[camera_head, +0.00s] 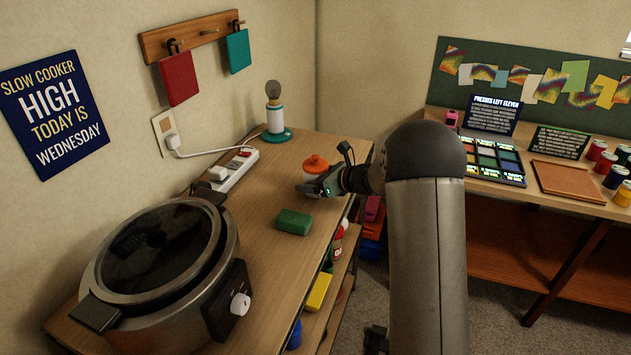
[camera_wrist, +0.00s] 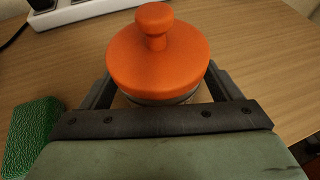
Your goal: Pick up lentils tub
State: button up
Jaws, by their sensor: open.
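A tub with an orange knobbed lid (camera_head: 315,164) and a pale body stands upright on the wooden counter; no label is readable, so I cannot tell that it is the lentils tub. My gripper (camera_head: 312,190) is at the tub, low on its near side. In the wrist view the orange lid (camera_wrist: 158,55) fills the upper middle, and the open fingers of my gripper (camera_wrist: 160,95) lie on either side of the tub. The lid hides most of the body and the fingertips, so I cannot tell whether the fingers touch it.
A green sponge (camera_head: 293,222) lies on the counter in front of the tub. A white power strip (camera_head: 232,172) and a lamp (camera_head: 275,125) stand behind. A large slow cooker (camera_head: 165,255) fills the near left. The counter's right edge is close to my gripper.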

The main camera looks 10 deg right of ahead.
jog(key=c, duration=1.1)
jog(key=shift+c, duration=0.2)
